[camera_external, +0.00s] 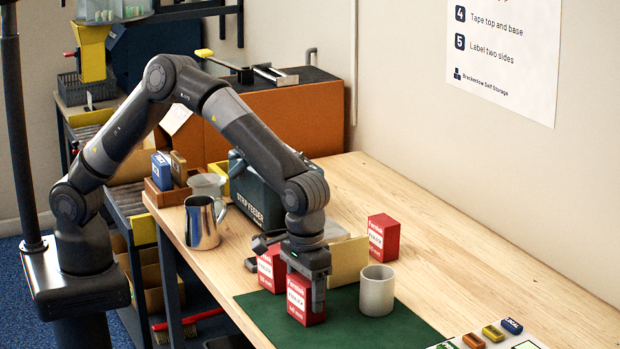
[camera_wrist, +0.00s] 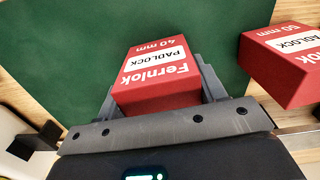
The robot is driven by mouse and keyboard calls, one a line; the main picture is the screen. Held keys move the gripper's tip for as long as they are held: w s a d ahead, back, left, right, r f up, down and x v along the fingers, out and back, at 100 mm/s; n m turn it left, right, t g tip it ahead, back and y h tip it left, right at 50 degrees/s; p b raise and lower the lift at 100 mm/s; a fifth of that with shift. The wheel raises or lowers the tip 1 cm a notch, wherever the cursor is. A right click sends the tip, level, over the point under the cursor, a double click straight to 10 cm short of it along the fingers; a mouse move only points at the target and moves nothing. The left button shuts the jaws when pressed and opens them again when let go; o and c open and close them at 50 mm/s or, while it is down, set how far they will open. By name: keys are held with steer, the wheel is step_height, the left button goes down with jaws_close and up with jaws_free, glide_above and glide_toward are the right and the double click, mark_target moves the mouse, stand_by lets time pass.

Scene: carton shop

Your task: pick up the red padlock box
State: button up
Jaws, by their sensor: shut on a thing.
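My gripper (camera_external: 312,292) points straight down over the green mat and is shut on a red padlock box (camera_external: 298,312). In the wrist view this red padlock box (camera_wrist: 155,80) reads "Fernlok PADLOCK 40 mm" and sits between the two fingers. Its base is at or close to the mat; I cannot tell if it is clear of it. A second red box (camera_external: 268,272) stands just left of my gripper. A red box (camera_wrist: 283,65) marked 50 mm shows at the right of the wrist view. A third red box (camera_external: 383,238) stands farther back on the table.
A grey cup (camera_external: 377,291) stands close to the right of my gripper on the green mat (camera_external: 350,327). A tan block (camera_external: 348,262) and the dark strip feeder (camera_external: 255,195) stand behind. A metal jug (camera_external: 202,225) is at left. The table's right side is mostly clear.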

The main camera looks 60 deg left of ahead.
steer(key=shift+r, duration=0.55)
step_height(320, 180, up, 3)
steer(key=shift+f, duration=0.15)
steer(key=s+d+r, duration=0.1)
steer(key=s+r, duration=0.6)
steer(key=s, duration=0.5)
step_height(320, 180, up, 5)
steer(key=w, duration=0.2)
steer(key=w+a+n, duration=0.5)
steer(key=w+a, duration=0.7)
steer(key=w, duration=0.4)
steer(key=w+a+n, duration=0.6)
steer(key=w+a, duration=0.5)
steer(key=w, duration=0.5)
steer(key=w+a+n, duration=0.3)
steer(key=w+a, duration=0.2)
steer(key=a, duration=0.6)
steer(key=w+a+n, duration=0.3)
steer(key=w+a, duration=0.2)
steer(key=a, duration=0.6)
steer(key=w+a+f, duration=0.2)
steer(key=a+f, duration=0.1)
steer(key=f, duration=0.1)
steer(key=w+a+f, duration=0.2)
steer(key=a+f, duration=0.1)
steer(key=f, duration=0.1)
steer(key=w+a+f, duration=0.2)
steer(key=a+f, duration=0.2)
steer(key=shift+f, duration=1.95)
